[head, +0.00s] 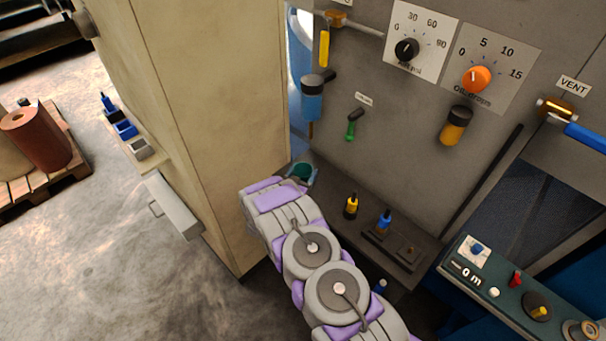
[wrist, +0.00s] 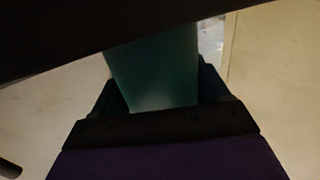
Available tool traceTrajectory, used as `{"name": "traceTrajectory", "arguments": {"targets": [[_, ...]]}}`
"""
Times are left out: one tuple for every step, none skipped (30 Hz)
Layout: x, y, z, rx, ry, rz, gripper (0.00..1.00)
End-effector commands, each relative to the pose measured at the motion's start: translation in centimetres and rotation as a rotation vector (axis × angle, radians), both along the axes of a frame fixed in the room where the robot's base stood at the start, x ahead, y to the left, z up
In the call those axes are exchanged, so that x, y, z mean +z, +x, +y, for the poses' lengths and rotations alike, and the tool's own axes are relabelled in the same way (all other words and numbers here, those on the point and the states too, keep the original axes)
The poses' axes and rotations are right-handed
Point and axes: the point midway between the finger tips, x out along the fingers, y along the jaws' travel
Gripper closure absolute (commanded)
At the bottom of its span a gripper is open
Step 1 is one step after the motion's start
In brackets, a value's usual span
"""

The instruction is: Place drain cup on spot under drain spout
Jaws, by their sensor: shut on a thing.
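The drain cup is a dark green, see-through cup (head: 301,169) at the far end of my arm in the head view. It fills the middle of the wrist view (wrist: 155,65), between the two dark fingers. My gripper (wrist: 158,90) is shut on it; the gripper (head: 302,178) is mostly hidden behind my arm in the head view. A small green-handled valve (head: 352,128) with a label above it, likely the drain, sticks out of the grey panel to the right of and above the cup. I cannot make out the spot; my arm covers part of the ledge.
A beige cabinet (head: 215,110) stands close on the left. A blue-bodied filter (head: 312,101) and an amber one (head: 454,127) hang on the panel.

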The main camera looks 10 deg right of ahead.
Motion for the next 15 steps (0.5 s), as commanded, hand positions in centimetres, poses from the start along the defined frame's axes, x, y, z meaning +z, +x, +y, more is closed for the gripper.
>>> {"name": "traceTrajectory", "arguments": {"targets": [[-0.03, -0.01, 0.01, 0.0, 0.0, 0.0, 0.62], [0.01, -0.02, 0.0, 0.0, 0.001, 0.001, 0.62], [0.04, -0.02, 0.0, 0.0, 0.001, 0.001, 0.62], [0.05, -0.02, 0.0, 0.0, 0.001, 0.001, 0.62], [0.06, -0.02, 0.01, 0.0, 0.001, -0.001, 0.62], [0.03, -0.02, 0.01, 0.0, 0.001, 0.001, 0.62], [-0.03, -0.02, 0.0, 0.0, 0.001, 0.001, 0.62], [-0.11, -0.02, 0.0, 0.0, 0.001, 0.001, 0.62], [-0.08, -0.03, 0.01, 0.0, 0.001, 0.001, 0.21], [-0.07, -0.03, 0.01, 0.0, 0.001, 0.001, 0.18], [-0.06, -0.03, 0.01, 0.0, 0.001, 0.001, 0.15], [-0.06, -0.03, 0.01, 0.0, 0.001, 0.001, 0.12], [-0.07, -0.04, 0.0, 0.0, 0.001, 0.001, 0.09], [-0.06, -0.03, 0.01, 0.0, 0.001, 0.001, 0.06], [-0.07, -0.04, 0.0, 0.0, 0.001, 0.001, 0.02]]}}
